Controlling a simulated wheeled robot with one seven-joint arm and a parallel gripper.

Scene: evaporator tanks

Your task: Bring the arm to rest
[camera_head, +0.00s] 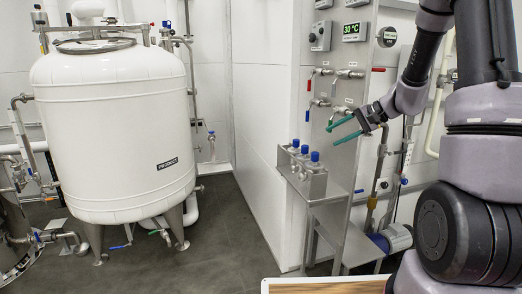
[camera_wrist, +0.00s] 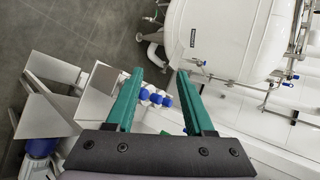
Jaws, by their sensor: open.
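My gripper (camera_head: 343,130) has two green fingers that stand apart with nothing between them. In the head view it hangs in the air above and to the right of a small metal rack of blue-capped bottles (camera_head: 314,157). My arm comes in from the right side of the picture, bent at the elbow. In the wrist view my gripper (camera_wrist: 160,75) shows from above, its fingers spread. The blue-capped bottles (camera_wrist: 157,97) appear beyond and below the fingers, apart from them.
A steel stand (camera_head: 335,215) carries the rack against the white wall. Valves, pipes and a temperature display (camera_head: 355,32) are on the wall close behind my gripper. A large white tank (camera_head: 115,130) stands at the left. The dark floor (camera_head: 225,240) between tank and stand is clear.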

